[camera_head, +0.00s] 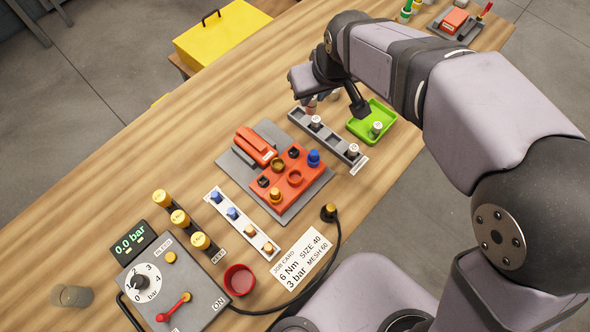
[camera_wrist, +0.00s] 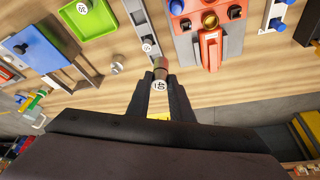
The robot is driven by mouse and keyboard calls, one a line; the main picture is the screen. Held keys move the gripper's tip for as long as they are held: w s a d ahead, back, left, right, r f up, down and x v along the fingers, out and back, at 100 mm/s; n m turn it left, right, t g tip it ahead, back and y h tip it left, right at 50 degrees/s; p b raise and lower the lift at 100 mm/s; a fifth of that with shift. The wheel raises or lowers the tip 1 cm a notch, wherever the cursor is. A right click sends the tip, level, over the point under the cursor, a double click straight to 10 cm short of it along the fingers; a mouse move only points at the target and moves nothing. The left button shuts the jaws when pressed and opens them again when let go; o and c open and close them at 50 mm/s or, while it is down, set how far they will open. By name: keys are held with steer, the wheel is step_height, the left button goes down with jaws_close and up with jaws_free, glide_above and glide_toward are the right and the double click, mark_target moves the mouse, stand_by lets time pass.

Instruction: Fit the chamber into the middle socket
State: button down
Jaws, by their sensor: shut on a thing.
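My gripper (camera_wrist: 161,92) is shut on a small chamber (camera_wrist: 160,73), coppery with a white numbered end. In the head view my gripper (camera_head: 312,97) is beyond the far end of a grey rack (camera_head: 333,138), and the held chamber is mostly hidden there. White-capped chambers stand in the rack, one near the far end (camera_head: 316,121) and one at the near end (camera_head: 353,150). Another chamber (camera_head: 377,127) stands in the green tray.
The block sits on a grey plate (camera_head: 234,166) with a red clamp (camera_head: 256,147). The green tray (camera_head: 361,134) lies right of the rack. A white strip (camera_head: 222,205), gauge box (camera_head: 150,290), red cup (camera_head: 239,279) and cable lie nearer. Bare wood lies left of the plate.

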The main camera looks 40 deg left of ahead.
steer(key=s+d+f+n+g+h, duration=0.1)
steer(key=s+n, duration=0.4)
steer(key=n, duration=0.5)
steer(key=s+d+f+n+g+h, duration=0.1)
steer(key=s+n+g, duration=0.4)
steer(key=n, duration=0.6)
steer(key=d+h, duration=0.1)
steer(key=d, duration=0.1)
steer(key=shift+d+h, duration=0.3)
steer(key=shift+d, duration=0.1)
steer(key=shift+g, duration=0.3)
steer(key=shift+f+p, duration=1.75)
steer(key=shift+f, duration=3.25)
steer(key=shift+f, duration=0.15)
steer(key=c, duration=1.6)
jaws_free()
